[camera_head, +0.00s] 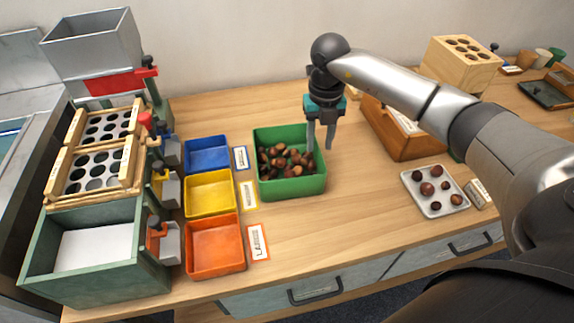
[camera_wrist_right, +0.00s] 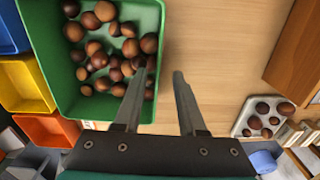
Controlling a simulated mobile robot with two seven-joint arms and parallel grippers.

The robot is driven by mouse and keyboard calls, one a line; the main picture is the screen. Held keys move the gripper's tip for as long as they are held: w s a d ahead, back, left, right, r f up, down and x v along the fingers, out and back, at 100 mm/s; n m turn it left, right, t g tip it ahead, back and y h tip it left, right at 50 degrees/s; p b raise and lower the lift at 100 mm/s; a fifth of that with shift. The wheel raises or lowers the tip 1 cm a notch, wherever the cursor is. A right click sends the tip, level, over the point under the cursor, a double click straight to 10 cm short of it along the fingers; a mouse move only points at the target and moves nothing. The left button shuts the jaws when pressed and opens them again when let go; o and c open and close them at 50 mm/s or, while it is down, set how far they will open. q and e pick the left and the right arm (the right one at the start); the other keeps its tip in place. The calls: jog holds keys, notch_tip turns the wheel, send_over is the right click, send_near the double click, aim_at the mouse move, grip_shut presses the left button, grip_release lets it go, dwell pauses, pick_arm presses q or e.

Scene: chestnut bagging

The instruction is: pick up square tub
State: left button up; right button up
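The square tub (camera_head: 293,188) is green and stands upright on the wooden table, holding several brown chestnuts (camera_head: 285,160). It also fills the upper left of the right wrist view (camera_wrist_right: 45,45). My right gripper (camera_head: 320,148) is open and points down at the tub's right wall. One finger is over the inside of the tub and the other is outside it, so the wall lies between them. I cannot tell whether either finger touches the wall. My left gripper is not in view.
Blue (camera_head: 208,155), yellow (camera_head: 209,194) and orange (camera_head: 214,247) trays stand left of the tub, with label cards beside them. A small metal tray (camera_head: 418,187) of chestnuts and a wooden box (camera_head: 405,145) are to the right. Table between tub and metal tray is clear.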

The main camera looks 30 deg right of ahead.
aim_at(317, 155)
jog(key=shift+a+f, duration=0.1)
jog(key=shift+f, duration=0.55)
notch_tip(317, 155, down, 3)
jog(key=shift+a+r+b, duration=0.1)
jog(key=shift+r+b, duration=0.1)
jog(key=shift+b, duration=0.6)
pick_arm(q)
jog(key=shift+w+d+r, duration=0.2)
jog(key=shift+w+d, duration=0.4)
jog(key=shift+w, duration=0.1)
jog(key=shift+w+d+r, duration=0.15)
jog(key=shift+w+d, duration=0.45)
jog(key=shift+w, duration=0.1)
pick_arm(e)
jog(key=shift+f, duration=0.65)
grip_shut()
jog(key=shift+r, duration=0.1)
